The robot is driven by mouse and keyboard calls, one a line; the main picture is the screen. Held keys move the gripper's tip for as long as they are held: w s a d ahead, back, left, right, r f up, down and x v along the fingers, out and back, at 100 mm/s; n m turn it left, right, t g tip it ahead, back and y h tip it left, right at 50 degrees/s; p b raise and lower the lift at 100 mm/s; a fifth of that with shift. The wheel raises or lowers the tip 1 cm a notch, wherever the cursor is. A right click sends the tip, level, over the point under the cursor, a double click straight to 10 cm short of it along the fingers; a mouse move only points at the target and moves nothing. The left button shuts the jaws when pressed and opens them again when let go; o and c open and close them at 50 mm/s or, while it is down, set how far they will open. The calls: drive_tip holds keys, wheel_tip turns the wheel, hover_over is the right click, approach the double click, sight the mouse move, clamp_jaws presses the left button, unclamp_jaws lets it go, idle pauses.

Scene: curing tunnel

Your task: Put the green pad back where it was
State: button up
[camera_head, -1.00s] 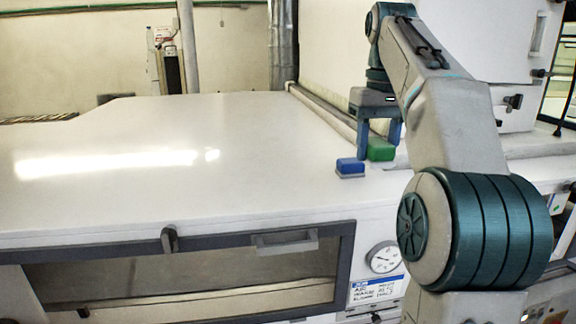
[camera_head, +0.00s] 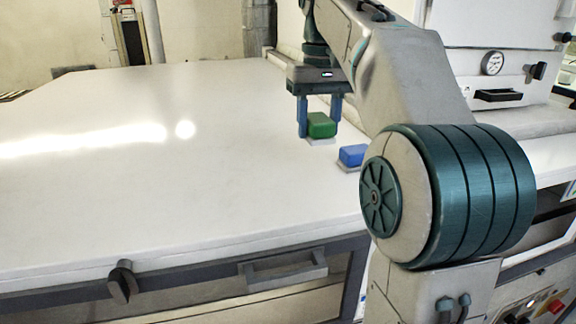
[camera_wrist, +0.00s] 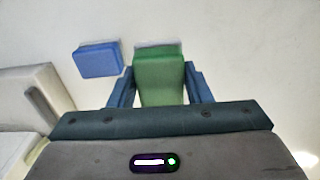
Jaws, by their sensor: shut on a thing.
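The green pad (camera_head: 320,125), a small block with a pale underside, is between the two blue fingers of my gripper (camera_head: 320,118), which is shut on it. It is over the white top, low down; I cannot tell whether it touches the surface. The wrist view shows the green pad (camera_wrist: 160,78) between the fingers (camera_wrist: 158,88). The blue pad (camera_head: 353,155) sits on the white top, nearer and to the right of the green pad, apart from it. In the wrist view the blue pad (camera_wrist: 99,60) is to the left of the green pad.
The broad white top (camera_head: 150,150) is clear to the left of the pads. A dark handle (camera_head: 283,268) and a latch (camera_head: 122,282) are on its front side. A white cabinet with a gauge (camera_head: 492,63) stands to the right.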

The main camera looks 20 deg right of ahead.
hover_over(289, 179)
wheel_tip(289, 179, down, 4)
drive_tip(key=shift+r, duration=0.2)
drive_tip(key=shift+d+f, duration=0.1)
drive_tip(key=shift+f, duration=1.8)
drive_tip(key=o, duration=1)
drive_tip(key=shift+f, duration=0.15)
wheel_tip(289, 179, up, 12)
drive_tip(key=shift+r+p, duration=0.2)
drive_tip(key=shift+p, duration=0.75)
